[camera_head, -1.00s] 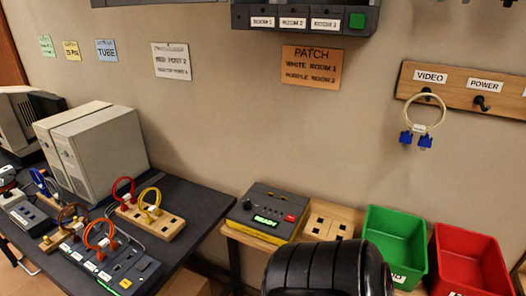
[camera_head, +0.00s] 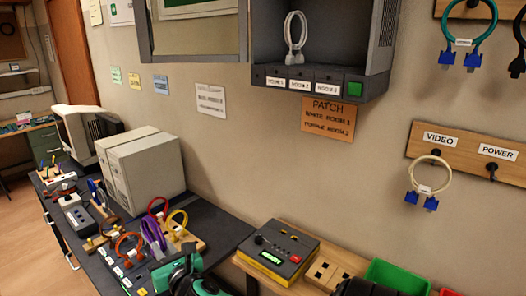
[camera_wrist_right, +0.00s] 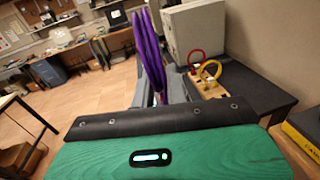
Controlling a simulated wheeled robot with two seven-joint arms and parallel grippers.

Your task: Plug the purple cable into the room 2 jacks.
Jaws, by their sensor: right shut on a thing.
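The purple cable (camera_head: 152,235) is a loop standing up from my right gripper (camera_head: 167,262), at the lower left of the head view. In the right wrist view the purple cable (camera_wrist_right: 150,50) rises between the grey fingers of my right gripper (camera_wrist_right: 160,95), which is shut on it. Its plug ends are hidden. The room 2 jacks' label (camera_head: 300,85) is on the front of the wall cabinet, between the Room 1 and Room 3 labels. The jacks themselves cannot be made out. My left gripper is not in view.
A white cable loop (camera_head: 294,35) stands inside the wall cabinet (camera_head: 385,55); its exact jack is unclear. The patch sign (camera_head: 328,118) hangs below. Red (camera_head: 157,208) and yellow (camera_head: 177,220) cables stand on the dark table (camera_head: 215,225), near the beige computer (camera_head: 150,170).

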